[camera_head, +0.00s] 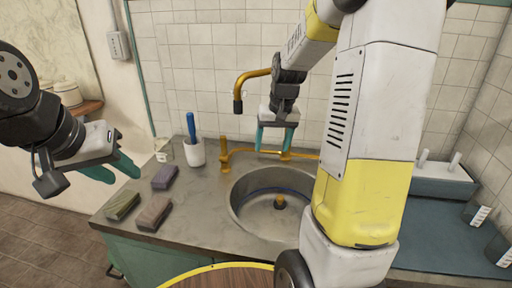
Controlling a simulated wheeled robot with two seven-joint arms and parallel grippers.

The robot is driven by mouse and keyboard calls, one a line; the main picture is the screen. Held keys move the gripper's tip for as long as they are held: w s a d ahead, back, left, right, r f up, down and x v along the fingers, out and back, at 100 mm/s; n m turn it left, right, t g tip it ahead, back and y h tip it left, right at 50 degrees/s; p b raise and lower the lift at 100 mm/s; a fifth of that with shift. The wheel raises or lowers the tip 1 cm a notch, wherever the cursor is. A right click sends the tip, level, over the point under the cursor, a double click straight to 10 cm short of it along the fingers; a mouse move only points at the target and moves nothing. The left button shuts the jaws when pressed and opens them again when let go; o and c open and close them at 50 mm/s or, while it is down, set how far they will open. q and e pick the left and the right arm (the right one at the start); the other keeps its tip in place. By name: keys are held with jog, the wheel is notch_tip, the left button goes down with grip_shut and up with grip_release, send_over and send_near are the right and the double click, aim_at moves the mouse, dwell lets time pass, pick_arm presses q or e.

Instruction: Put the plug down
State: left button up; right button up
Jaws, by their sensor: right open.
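A small brass-coloured piece (280,202) sits at the bottom of the round metal sink (240,206). It may be the plug or the drain fitting; I cannot tell which. My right gripper (275,146) points down behind the sink, in front of the brass tap pipe. Its teal fingers are apart, and I see nothing held between them. My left gripper (124,176) is at the left, above the floor beside the counter's left end. Its two teal fingers show, but how far apart they are is unclear. My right arm hides the sink's right side.
Several sponge-like blocks (154,212) lie on the counter (190,232) left of the sink. A white cup (194,152) with a blue-handled tool stands behind them. A white rack (440,180) is at the right.

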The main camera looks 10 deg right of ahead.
jog(key=s+a+r+t, duration=0.1)
jog(key=s+a+r, duration=0.1)
jog(key=s, duration=0.5)
jog(key=s+a+r+n+t+y, duration=0.1)
jog(key=s+a+r, duration=0.2)
jog(key=s+r, duration=0.2)
jog(key=s+a+r+n+t, duration=0.1)
jog(key=s+a+r, duration=0.2)
jog(key=s, duration=0.5)
jog(key=shift+s+r+t, duration=0.35)
jog(key=shift+r+t, duration=0.05)
jog(key=shift+r, duration=0.1)
